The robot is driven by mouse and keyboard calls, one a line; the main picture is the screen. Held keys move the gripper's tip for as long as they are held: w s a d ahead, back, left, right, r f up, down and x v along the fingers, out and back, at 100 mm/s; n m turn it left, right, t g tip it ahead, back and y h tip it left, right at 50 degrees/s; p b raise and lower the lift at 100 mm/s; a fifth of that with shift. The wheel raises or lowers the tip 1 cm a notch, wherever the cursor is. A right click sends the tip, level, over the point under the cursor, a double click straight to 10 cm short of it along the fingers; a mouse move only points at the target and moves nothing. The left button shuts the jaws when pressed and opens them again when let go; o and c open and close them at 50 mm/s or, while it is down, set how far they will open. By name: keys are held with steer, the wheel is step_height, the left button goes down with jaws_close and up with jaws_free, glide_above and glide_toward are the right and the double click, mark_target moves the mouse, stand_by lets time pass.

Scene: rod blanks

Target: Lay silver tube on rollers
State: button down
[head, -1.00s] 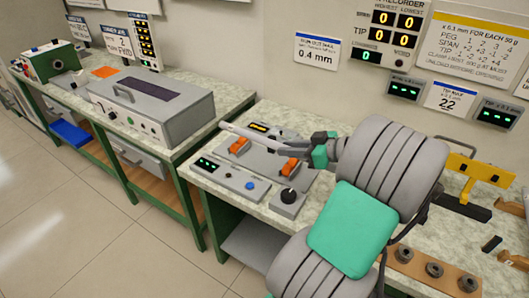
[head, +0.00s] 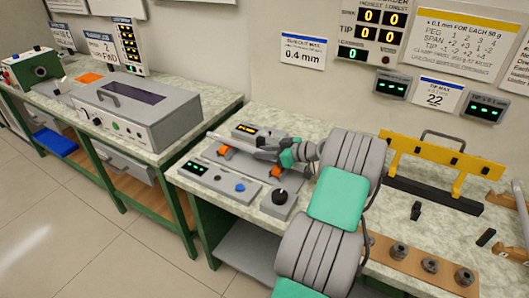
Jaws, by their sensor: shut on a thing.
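The silver tube (head: 220,140) is a thin pale rod over the roller fixture (head: 204,160) on the right bench. My gripper (head: 262,150) is shut on the tube, and its fingers hide the tube's middle. The tube lies low along the line of the two orange roller stands, the left one (head: 224,152) and the right one (head: 277,171). I cannot tell whether it touches the rollers.
A black knob box (head: 280,198) and a panel with green lights (head: 197,169) sit at the fixture's front. A yellow rack (head: 432,161) and a wooden peg board (head: 402,262) stand to the right. A grey machine (head: 140,108) is on the left bench.

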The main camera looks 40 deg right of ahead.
steer(key=shift+f+b, duration=0.3)
steer(key=shift+f, duration=0.05)
steer(key=c, duration=1.2)
jaws_free()
steer(key=shift+c, duration=0.2)
steer(key=shift+r, duration=0.1)
